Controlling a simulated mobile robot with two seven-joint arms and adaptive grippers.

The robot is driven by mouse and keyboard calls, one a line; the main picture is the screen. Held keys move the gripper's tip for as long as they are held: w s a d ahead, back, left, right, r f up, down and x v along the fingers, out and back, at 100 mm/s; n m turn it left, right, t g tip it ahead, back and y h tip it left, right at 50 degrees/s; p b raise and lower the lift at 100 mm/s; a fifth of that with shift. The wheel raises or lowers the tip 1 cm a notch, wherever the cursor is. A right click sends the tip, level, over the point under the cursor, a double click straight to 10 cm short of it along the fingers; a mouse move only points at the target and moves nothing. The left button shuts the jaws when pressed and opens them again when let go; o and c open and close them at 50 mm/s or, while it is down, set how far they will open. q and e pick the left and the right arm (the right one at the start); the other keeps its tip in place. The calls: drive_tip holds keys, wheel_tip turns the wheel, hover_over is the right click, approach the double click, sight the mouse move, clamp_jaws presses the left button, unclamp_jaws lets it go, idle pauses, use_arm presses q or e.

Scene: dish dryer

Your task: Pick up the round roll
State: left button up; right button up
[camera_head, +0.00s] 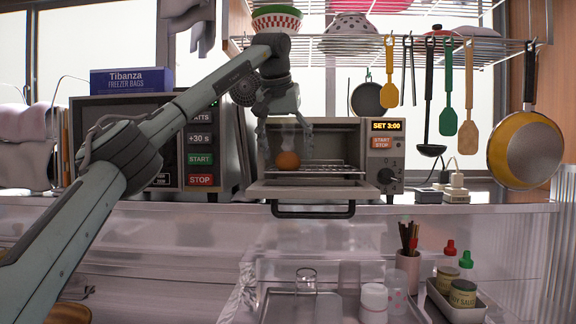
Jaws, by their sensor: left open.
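The round roll (288,160) is a small orange-brown ball inside the toaster oven (376,160), towards the left of its cavity, at the wire rack. The oven's door (310,189) is folded down, with its dark handle at the front. My left gripper (285,136) hangs from above at the oven's opening, just over the roll. Its fingers are apart and it holds nothing; I cannot tell whether a finger touches the roll. My right gripper is not in view.
A microwave (198,150) with a blue freezer-bag box (131,80) on top stands left of the oven. A wire shelf (470,50) with bowls and hanging utensils is above. A drying tray (290,300) with glasses, a chopstick cup and a sauce caddy (460,308) are below.

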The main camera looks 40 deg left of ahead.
use_arm(q)
drive_tip(key=shift+x, duration=1)
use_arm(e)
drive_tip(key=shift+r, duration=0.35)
use_arm(q)
drive_tip(key=shift+r, duration=0.1)
drive_tip(key=c, duration=1.3)
drive_tip(key=shift+r, duration=0.1)
